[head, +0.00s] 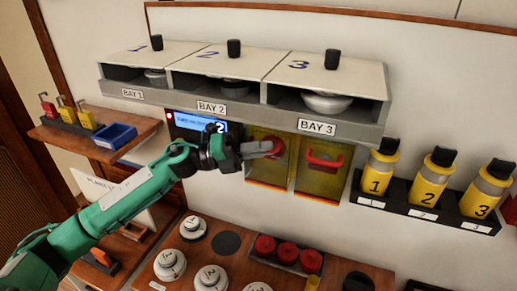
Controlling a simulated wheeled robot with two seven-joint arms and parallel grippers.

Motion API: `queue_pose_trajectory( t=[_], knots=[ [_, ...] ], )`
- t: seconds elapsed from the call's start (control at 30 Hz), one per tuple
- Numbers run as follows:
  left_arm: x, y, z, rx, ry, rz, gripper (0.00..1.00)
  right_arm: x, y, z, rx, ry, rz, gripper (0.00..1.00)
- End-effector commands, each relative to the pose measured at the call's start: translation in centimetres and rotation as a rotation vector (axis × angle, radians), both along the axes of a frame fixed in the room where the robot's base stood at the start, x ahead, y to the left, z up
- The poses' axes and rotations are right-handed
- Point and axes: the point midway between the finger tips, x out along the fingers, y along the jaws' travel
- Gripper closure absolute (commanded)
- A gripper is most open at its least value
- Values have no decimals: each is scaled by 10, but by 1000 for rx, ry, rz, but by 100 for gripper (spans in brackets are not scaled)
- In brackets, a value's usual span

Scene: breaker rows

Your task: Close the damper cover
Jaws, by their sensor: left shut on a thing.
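Two yellow see-through panels hang side by side on the wall under the bay shelf, and I take them for the damper cover. The left panel (262,176) is partly hidden by my left gripper. The right panel (319,180) carries a red U-shaped handle (325,161). My left gripper (264,148) reaches in from the left and is shut on a red handle (277,147) at the left panel; the fingers hide part of the grip. I cannot tell whether the panels stand fully closed. My right gripper is not in view.
The bay shelf (230,112) with three numbered lids juts out above. A blue-lit screen (195,122) is behind my left gripper. Yellow bottles stand in a black rack (424,211) at the right. A wooden counter (215,260) with white knobs and red caps (288,253) lies below.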

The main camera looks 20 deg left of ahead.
Motion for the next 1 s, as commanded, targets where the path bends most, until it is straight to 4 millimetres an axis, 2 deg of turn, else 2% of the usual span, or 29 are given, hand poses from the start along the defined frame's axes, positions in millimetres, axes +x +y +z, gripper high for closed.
queue_pose_trajectory(
  t=[0.07,0.1,0.17,0.2,0.67,0.83,1.0],
  knots=[
    [0,0,4,-6,-4,1,100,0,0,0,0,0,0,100],
    [0,-1,4,-6,-4,1,81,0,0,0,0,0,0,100],
    [0,0,4,-6,-4,1,70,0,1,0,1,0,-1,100],
    [0,0,4,-5,-4,1,67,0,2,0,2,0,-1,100],
    [0,3,0,-1,-2,2,67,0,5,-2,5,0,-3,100],
    [-6,21,-8,0,-1,4,67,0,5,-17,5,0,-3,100],
    [-17,52,-16,1,-1,4,67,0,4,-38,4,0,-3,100]
  ],
)
